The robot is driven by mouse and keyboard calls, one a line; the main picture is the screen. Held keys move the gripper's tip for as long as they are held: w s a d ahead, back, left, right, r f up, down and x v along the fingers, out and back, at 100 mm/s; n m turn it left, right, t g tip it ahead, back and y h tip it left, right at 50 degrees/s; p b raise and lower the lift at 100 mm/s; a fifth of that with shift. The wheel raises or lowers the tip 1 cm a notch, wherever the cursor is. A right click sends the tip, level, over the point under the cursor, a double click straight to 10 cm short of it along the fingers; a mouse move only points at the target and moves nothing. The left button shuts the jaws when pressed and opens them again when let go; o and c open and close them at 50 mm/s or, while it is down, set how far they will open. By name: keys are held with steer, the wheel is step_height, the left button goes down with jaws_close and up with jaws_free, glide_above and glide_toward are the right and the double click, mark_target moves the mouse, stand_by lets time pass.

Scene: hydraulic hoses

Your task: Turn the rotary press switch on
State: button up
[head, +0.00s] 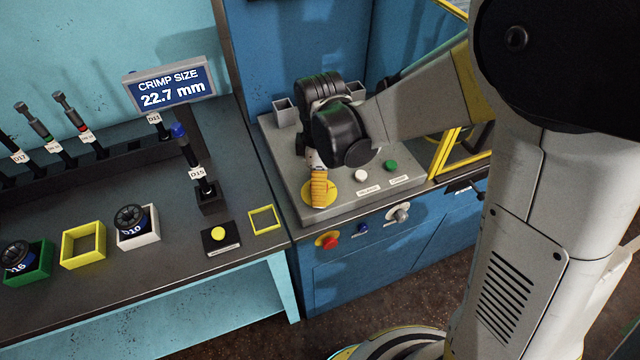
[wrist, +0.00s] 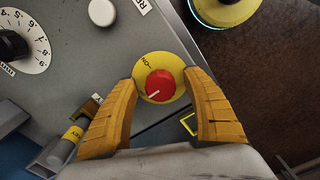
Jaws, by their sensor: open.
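The rotary switch is a red knob (wrist: 160,85) on a round yellow plate (wrist: 147,62). A white mark on the knob points to the lower left in the wrist view, and a small black marking is at the plate's upper left. My gripper (wrist: 161,78) is open, with its orange fingers on either side of the knob and a visible gap to the red part. In the head view, my gripper (head: 319,189) points down over the yellow plate (head: 308,192) on the grey panel and hides the knob.
White (head: 361,176) and green (head: 391,166) buttons are right of the plate. A red knob (head: 330,242) and grey knob (head: 401,214) are on the blue front. A numbered dial (wrist: 15,45) is at left in the wrist view. The left bench (head: 150,262) holds bins and a display (head: 170,85).

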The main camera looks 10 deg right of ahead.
steer(key=c, duration=1.2)
steer(key=shift+m, duration=0.4)
steer(key=m, duration=0.4)
steer(key=shift+s, duration=0.1)
steer(key=m, duration=0.9)
steer(key=shift+a, duration=0.1)
steer(key=shift+m, duration=2.2)
